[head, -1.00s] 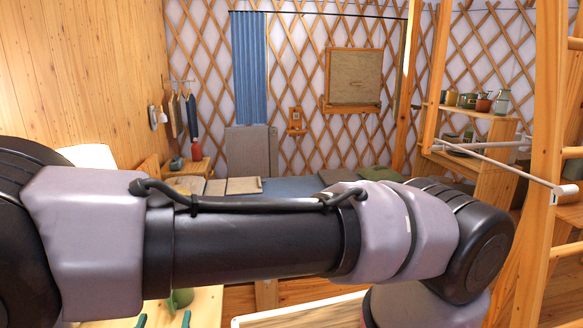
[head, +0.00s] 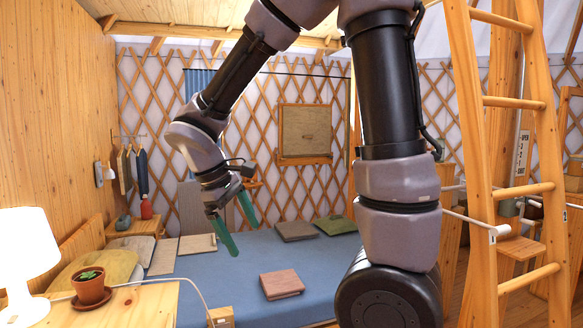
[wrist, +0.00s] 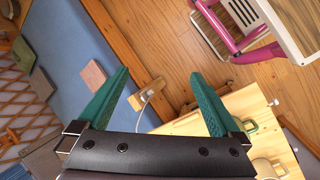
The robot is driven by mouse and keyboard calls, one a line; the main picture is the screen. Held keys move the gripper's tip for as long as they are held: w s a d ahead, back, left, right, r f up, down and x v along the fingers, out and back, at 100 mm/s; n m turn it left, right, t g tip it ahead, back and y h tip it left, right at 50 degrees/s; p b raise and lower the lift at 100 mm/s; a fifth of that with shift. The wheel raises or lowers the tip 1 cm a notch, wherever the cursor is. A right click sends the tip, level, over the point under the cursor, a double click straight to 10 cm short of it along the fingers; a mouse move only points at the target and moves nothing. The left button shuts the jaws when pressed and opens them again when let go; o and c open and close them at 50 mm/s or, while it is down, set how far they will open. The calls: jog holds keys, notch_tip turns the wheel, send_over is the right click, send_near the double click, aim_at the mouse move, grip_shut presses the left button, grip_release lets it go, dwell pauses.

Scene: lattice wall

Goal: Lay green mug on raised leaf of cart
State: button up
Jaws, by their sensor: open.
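My gripper (head: 245,241) has green fingers, spread apart with nothing between them. In the head view it hangs in the air in front of the blue bed (head: 215,280). In the wrist view my gripper (wrist: 161,75) also shows empty. A pink frame (wrist: 218,35) with a white-edged wooden panel (wrist: 301,22) stands on the floor at the top right of the wrist view. It may be the cart, but only part of it shows.
A wooden table (head: 140,308) at the lower left holds a potted plant (head: 90,287) and a white lamp (head: 27,258). A wooden ladder (head: 483,150) stands at the right. A pinkish cushion (head: 281,284) lies on the bed. Bare floor (wrist: 170,40) shows beside the bed.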

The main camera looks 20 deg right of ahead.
jog(key=s+d+r+m+t+y, duration=0.2)
jog(key=d+r+m+t+y, duration=0.1)
jog(key=r+m, duration=0.3)
jog(key=s+d+r+m+t+y, duration=0.3)
jog(key=d+r+m, duration=0.3)
jog(key=r, duration=0.2)
jog(key=shift+s+d+r+m+t+y, duration=0.15)
jog(key=shift+s+d+m+t+y, duration=0.05)
jog(key=shift+m+t+y, duration=0.1)
